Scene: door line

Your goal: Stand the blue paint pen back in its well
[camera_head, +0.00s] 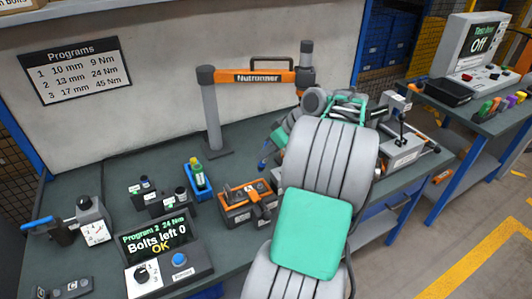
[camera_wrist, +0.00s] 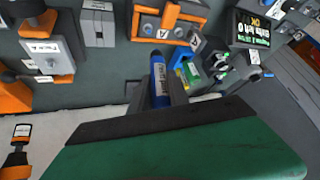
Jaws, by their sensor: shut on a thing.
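The blue paint pen (camera_wrist: 161,92) is held in my gripper (camera_wrist: 154,86), whose dark fingers are shut on it in the wrist view. In the head view a small blue part of the pen (camera_head: 264,163) shows below my gripper (camera_head: 271,151), above the left bench. My arm hides much of the gripper there.
A black tray (camera_head: 448,92) sits near the pens. Floor shows between the benches.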

